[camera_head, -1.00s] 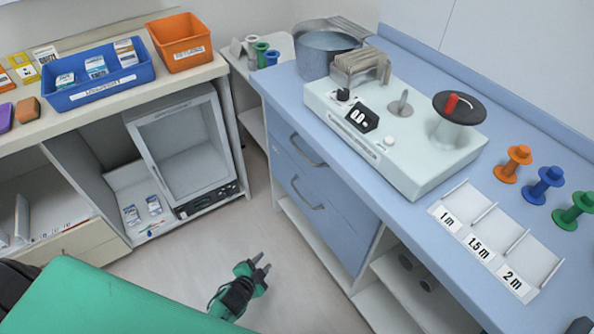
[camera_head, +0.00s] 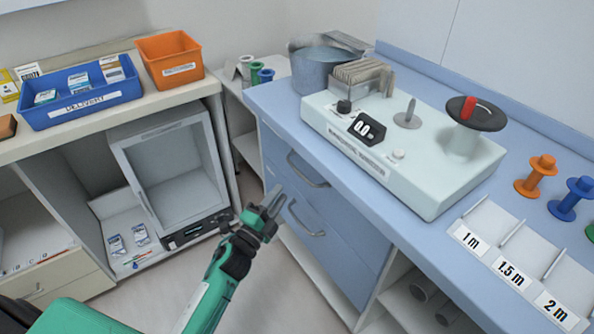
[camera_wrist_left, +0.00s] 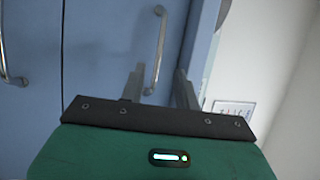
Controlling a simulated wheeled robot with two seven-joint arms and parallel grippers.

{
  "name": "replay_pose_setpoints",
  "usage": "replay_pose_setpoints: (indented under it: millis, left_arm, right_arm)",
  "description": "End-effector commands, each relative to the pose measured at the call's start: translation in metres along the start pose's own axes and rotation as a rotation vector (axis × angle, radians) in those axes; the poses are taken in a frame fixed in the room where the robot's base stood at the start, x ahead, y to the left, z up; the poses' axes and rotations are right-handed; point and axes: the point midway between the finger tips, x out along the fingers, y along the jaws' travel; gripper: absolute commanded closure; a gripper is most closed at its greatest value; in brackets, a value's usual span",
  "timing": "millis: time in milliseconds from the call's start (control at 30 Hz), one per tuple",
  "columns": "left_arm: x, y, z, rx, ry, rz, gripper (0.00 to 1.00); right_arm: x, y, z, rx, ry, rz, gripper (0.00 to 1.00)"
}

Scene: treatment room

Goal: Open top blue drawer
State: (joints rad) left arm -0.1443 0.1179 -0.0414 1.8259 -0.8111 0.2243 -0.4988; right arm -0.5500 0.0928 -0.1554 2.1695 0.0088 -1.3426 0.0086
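The blue cabinet has a top drawer (camera_head: 281,163) and a lower drawer (camera_head: 340,258), both shut. The top drawer has a curved metal handle (camera_head: 307,172). My left gripper (camera_head: 274,203) is open and empty in front of the drawers, near the left ends of the handles in the head view. In the left wrist view, a handle (camera_wrist_left: 157,50), apparently the top drawer's, stands between the two fingers and ahead of them. I see no contact. The other handle (camera_wrist_left: 5,62) is at the left edge. My right gripper is not in view.
A sealing device (camera_head: 420,185) stands on the blue counter (camera_head: 365,195), with spools and labelled trays to its right. A shelf unit (camera_head: 60,135) with a blue bin (camera_head: 125,92) and a glass-fronted box (camera_head: 175,170) is at the left. Open floor lies between.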

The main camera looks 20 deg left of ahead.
Motion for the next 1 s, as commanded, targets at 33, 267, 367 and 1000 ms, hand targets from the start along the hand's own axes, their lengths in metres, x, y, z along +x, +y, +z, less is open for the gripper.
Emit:
replay_pose_setpoints:
  millis: [33,267,367,1000]
  left_arm:
    - [0.011,-0.002,0.0,0.0,0.001,-0.002,0.68]
    - [0.052,-0.001,0.0,-0.001,0.0,-0.001,0.68]
    - [0.068,-0.001,0.0,-0.001,0.0,-0.001,0.68]
    - [0.1,0.001,0.0,-0.002,-0.001,0.001,0.68]
  right_arm:
    - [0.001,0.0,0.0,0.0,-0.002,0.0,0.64]
    - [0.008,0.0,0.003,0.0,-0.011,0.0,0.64]
    - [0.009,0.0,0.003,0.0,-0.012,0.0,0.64]
    - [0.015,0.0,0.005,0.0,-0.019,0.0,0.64]
